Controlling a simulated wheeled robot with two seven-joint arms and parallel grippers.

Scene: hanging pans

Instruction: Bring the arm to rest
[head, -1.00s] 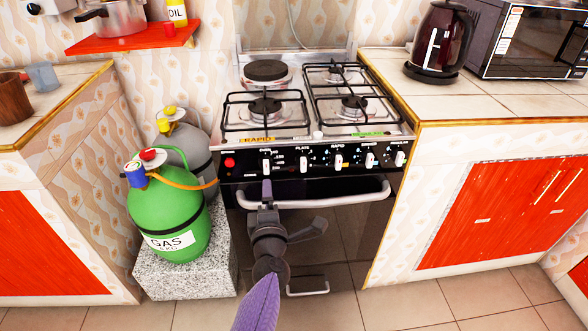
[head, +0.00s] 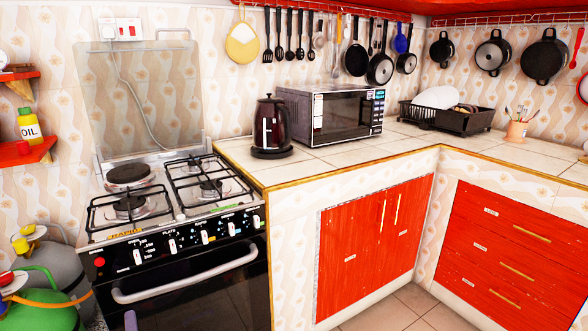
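Only a small purple-grey tip of a gripper, which appears to be my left gripper (head: 130,320), shows at the bottom left edge of the head view. It is in front of the oven door, just below the left end of the oven handle (head: 185,277). The rest of that gripper and its arm are out of frame, so I cannot tell its opening or whether it touches the oven. My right gripper is not in view. Dark pans hang on the back wall (head: 356,60) and on the right wall (head: 545,55).
The gas stove (head: 185,215) stands at left, with the green gas cylinder (head: 45,308) beside it. A kettle (head: 271,125), microwave (head: 330,115) and black dish rack (head: 450,118) stand on the tiled counter. Red cabinet doors (head: 375,245) and drawers (head: 510,260) are below. Some floor shows between.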

